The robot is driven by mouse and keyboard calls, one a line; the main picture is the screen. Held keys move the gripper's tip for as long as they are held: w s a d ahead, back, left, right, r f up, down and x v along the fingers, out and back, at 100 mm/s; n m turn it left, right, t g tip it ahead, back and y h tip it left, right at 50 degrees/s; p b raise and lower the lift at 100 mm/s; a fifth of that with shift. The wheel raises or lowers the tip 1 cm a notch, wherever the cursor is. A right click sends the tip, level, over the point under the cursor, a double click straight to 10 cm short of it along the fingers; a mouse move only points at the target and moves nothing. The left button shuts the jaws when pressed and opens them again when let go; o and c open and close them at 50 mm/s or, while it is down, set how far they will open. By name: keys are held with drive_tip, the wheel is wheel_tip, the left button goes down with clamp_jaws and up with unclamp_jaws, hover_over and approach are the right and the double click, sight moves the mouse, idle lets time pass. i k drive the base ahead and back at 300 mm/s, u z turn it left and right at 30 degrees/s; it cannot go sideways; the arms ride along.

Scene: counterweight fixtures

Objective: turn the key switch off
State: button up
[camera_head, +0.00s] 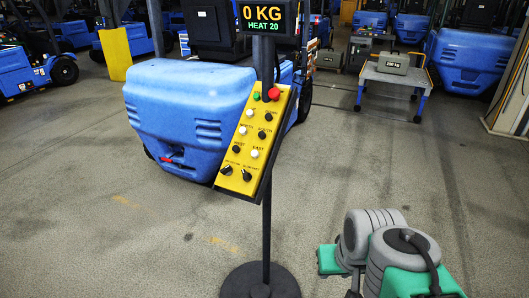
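A yellow control panel (255,140) is fixed, tilted, on a dark pole in the middle of the view. It carries a red button (274,94), a green button (256,97) and several black and white buttons. Two dark rotary controls sit at its lower end, a left one (227,170) and a right one (246,175). Their labels are too small to read, so I cannot tell which is the key switch or how it is set. Grey and green parts at the lower right look like my folded arm. My gripper cannot be made out; nothing touches the panel.
A display (266,17) above the panel reads 0 KG, HEAT 20. The pole stands on a round black base (260,281). A blue forklift (185,115) is close behind. A cart (395,78) with a grey weight stands at the back right. The floor around the pole is clear.

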sight(227, 170)
drive_tip(key=u, duration=0.25)
drive_tip(key=i, duration=1)
drive_tip(key=u, duration=0.75)
